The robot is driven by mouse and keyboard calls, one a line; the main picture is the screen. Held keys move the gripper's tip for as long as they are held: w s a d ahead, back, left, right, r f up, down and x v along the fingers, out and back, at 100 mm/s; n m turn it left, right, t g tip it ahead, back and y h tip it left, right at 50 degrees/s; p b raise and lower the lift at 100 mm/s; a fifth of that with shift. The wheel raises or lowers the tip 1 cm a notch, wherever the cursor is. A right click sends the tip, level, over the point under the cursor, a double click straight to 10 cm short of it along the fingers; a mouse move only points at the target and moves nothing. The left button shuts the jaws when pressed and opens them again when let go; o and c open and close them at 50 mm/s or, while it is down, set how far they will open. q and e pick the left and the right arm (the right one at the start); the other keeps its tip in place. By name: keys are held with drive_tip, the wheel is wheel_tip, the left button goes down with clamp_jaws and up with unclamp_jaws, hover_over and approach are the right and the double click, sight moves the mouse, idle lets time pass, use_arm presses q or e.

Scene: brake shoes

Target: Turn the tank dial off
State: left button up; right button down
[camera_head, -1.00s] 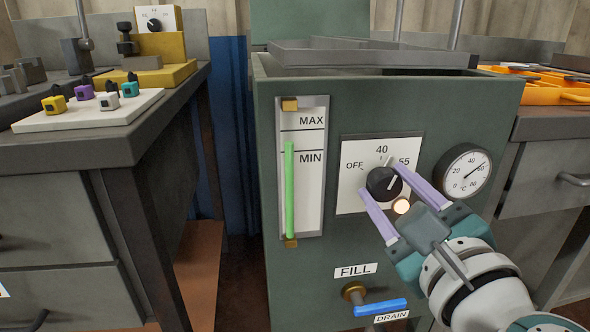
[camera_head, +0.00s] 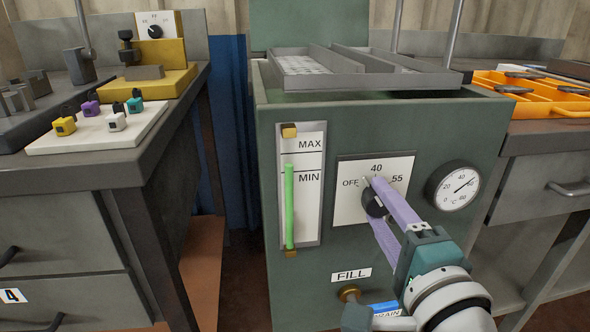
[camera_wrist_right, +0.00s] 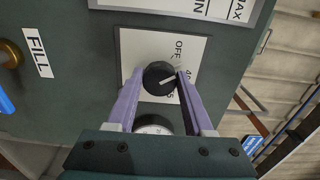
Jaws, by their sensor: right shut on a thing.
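The tank dial is a black knob (camera_head: 372,203) on a white plate (camera_head: 347,207) marked OFF, 40 and 55, on the front of the green tank (camera_head: 300,295). My right gripper (camera_head: 373,200) is shut on the knob, its purple fingers on either side and partly covering it in the head view. In the right wrist view the knob (camera_wrist_right: 158,79) sits between the fingertips, and its white pointer line points roughly toward the 40 mark, not at OFF. My left gripper is out of view.
A round gauge (camera_head: 453,188) is right of the dial. A level gauge (camera_head: 313,200) with a green bar is to its left. Below are the FILL label (camera_head: 351,275) and a blue-handled drain valve (camera_head: 384,306), partly hidden by my arm. Benches flank the tank.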

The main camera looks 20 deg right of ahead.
drive_tip(key=n+p, duration=0.1)
drive_tip(key=n, duration=0.2)
drive_tip(key=shift+n, duration=0.4)
drive_tip(key=shift+n+p, duration=0.45)
drive_tip(key=shift+n, duration=0.15)
drive_tip(key=shift+c, duration=1.4)
unclamp_jaws()
drive_tip(key=shift+s, duration=0.1)
